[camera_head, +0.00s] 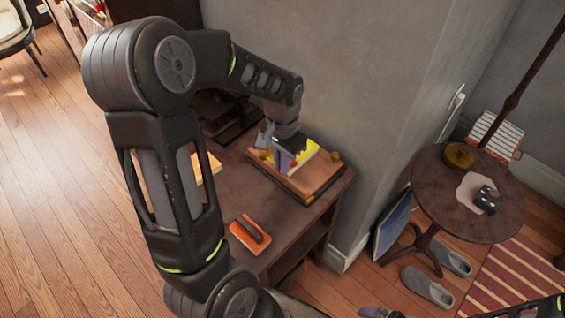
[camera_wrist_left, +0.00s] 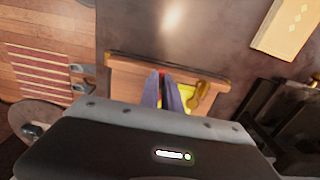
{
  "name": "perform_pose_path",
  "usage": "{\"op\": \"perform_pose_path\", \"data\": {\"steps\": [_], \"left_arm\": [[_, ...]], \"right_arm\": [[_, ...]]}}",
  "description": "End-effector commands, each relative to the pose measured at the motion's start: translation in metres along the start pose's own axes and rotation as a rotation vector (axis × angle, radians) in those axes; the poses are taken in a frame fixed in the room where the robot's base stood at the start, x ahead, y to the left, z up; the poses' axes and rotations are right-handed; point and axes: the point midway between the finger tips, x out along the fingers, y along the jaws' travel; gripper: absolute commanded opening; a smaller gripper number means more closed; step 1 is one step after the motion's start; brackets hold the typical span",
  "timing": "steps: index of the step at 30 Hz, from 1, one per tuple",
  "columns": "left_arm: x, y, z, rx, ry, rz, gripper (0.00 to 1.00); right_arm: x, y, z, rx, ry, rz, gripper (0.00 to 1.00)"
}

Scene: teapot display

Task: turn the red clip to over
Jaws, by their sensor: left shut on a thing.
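My left gripper (camera_head: 284,160) reaches down over a wooden box (camera_head: 309,186) on the dark brown table. In the left wrist view its two fingers (camera_wrist_left: 163,90) are close together, with a small bit of red (camera_wrist_left: 162,73) at their tips. This looks like the red clip, gripped between them, but most of it is hidden. A yellow sheet (camera_head: 301,157) lies on the box beside the fingers. A brass piece (camera_wrist_left: 201,95) lies right of the fingers in the left wrist view. My right gripper is not seen.
An orange tool with a dark handle (camera_head: 249,232) lies at the table's front. A pale yellow card (camera_head: 210,165) is partly behind my arm. The grey wall (camera_head: 370,90) stands close behind the box. A round side table (camera_head: 455,220) stands to the right.

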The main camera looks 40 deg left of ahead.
Motion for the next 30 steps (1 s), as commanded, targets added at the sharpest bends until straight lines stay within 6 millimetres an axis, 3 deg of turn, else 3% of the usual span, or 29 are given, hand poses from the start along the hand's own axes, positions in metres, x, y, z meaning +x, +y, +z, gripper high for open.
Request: {"op": "perform_pose_path", "data": {"steps": [13, 14, 21, 30], "left_arm": [[-0.0004, -0.0005, 0.0000, -0.017, 0.001, 0.000, 0.00], [-0.0005, -0.0005, -0.0001, -0.017, 0.001, 0.000, 0.08], [-0.0003, -0.0003, 0.0000, -0.015, 0.000, 0.000, 0.28], [-0.0014, -0.0001, -0.0001, -0.014, 0.001, 0.000, 0.29]], "right_arm": [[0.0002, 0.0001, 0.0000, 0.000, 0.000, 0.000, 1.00], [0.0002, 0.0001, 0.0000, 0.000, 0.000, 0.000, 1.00], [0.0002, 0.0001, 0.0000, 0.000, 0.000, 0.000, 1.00], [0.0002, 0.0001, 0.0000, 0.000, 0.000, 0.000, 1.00]]}}
